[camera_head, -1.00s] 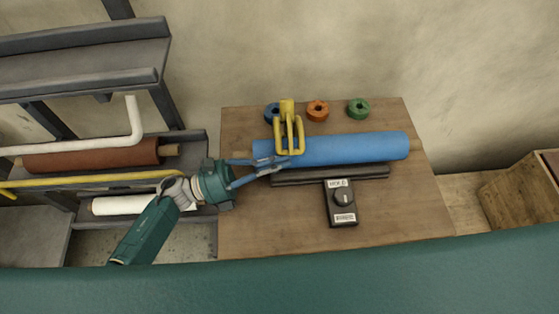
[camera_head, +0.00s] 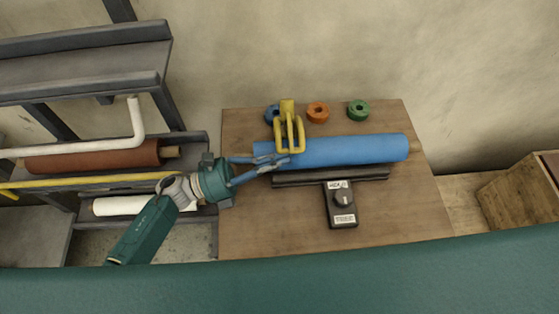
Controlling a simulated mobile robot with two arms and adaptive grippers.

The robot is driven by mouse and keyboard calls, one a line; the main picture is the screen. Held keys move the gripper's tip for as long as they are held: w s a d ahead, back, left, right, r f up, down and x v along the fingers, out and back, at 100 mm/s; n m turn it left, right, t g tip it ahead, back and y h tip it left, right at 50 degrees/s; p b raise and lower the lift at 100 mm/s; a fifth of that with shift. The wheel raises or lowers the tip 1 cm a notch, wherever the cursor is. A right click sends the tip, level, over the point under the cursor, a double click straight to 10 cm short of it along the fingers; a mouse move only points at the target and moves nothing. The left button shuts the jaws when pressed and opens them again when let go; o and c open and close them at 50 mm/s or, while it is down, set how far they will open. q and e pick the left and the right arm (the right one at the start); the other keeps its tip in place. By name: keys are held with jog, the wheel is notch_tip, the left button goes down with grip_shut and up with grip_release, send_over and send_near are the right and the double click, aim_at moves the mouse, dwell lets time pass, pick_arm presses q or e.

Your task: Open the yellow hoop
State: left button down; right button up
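The yellow hoop (camera_head: 299,134) stands at the back left of the wooden table, over the left part of a blue roll (camera_head: 350,150). Its looped lower end lies against the front of the roll, and a yellow block is at its top. My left gripper (camera_head: 284,162) reaches in from the left, its blue fingers just below the hoop's lower end. The fingers draw together toward their tips. The tips overlap the hoop and roll in view, so I cannot tell whether they grip the hoop. My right gripper is out of view.
A black tool with a knob (camera_head: 342,201) lies in front of the roll. Blue, orange (camera_head: 318,111) and green (camera_head: 358,109) rings stand behind it. The shelf rack at left holds a brown roll (camera_head: 95,156), a white roll and a yellow bar (camera_head: 90,181). The table's front (camera_head: 270,220) is clear.

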aim_at(281, 102)
pick_arm(q)
jog(key=shift+w+r+n, duration=0.2)
jog(key=shift+r+n, duration=0.2)
jog(key=shift+r, duration=0.2)
jog(key=w+r+n+p, duration=0.2)
jog(key=n, duration=0.1)
jog(key=w+r+n+t+y+p, duration=0.1)
jog(key=w+r+n, duration=0.1)
jog(key=n, duration=0.1)
jog(key=shift+w+t+p, duration=0.25)
jog(key=shift+t+p, duration=0.05)
jog(key=shift+p, duration=0.05)
jog(key=w+n, duration=0.2)
jog(key=w+r+n+y, duration=0.1)
jog(key=w+n, duration=0.1)
jog(key=shift+w+r+p, duration=0.15)
jog(key=shift+w+p, duration=0.1)
jog(key=shift+p, duration=0.1)
jog(key=shift+w+n+y, duration=0.3)
jog(key=shift+w+n, duration=0.25)
jog(key=shift+n, duration=0.05)
jog(key=shift+w+b, duration=0.55)
jog(key=shift+w, duration=0.15)
jog(key=shift+a, duration=0.1)
jog(key=v, duration=1.2)
